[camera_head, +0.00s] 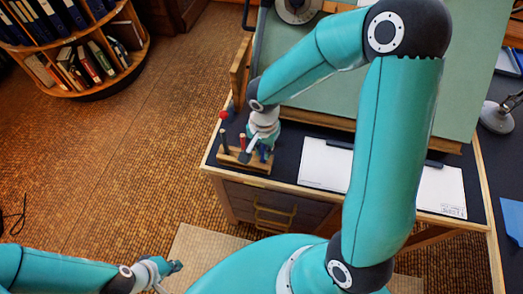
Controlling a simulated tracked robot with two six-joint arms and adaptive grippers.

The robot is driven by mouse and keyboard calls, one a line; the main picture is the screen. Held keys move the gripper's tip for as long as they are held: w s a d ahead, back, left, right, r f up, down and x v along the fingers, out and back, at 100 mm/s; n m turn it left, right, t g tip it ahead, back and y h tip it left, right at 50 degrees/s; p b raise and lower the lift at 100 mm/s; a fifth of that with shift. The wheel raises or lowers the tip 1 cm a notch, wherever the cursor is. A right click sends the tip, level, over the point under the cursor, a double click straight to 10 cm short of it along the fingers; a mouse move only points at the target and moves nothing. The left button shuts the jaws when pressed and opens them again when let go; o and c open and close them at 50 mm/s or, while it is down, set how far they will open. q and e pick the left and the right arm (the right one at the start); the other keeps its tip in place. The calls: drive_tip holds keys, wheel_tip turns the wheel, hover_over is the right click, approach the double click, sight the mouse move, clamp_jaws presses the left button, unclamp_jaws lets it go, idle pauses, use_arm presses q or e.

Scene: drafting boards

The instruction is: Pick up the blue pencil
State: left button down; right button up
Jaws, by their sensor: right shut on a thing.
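My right gripper (259,149) reaches down at the wooden pencil holder (236,166) on the desk's left end. It is shut on a thin dark blue thing, which looks like the blue pencil (264,154); the fingers and wrist hide much of it. The pencil is at the holder's right end; I cannot tell whether it is clear of its slot. A red one (242,141) and a black one (224,140) stand upright in the holder to the left. My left gripper (175,267) is low at the bottom left, away from the desk; its finger opening is too small to tell.
White paper (325,165) lies on the dark desk top, right of the holder. A green drafting board (300,95) rises behind. A red-topped thing (225,115) is near the desk's left edge. A round bookshelf (95,85) stands far left, with open floor between.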

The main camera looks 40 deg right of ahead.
wheel_tip(320, 180, up, 20)
drive_tip(key=shift+f, duration=0.15)
clamp_jaws()
idle(0.4)
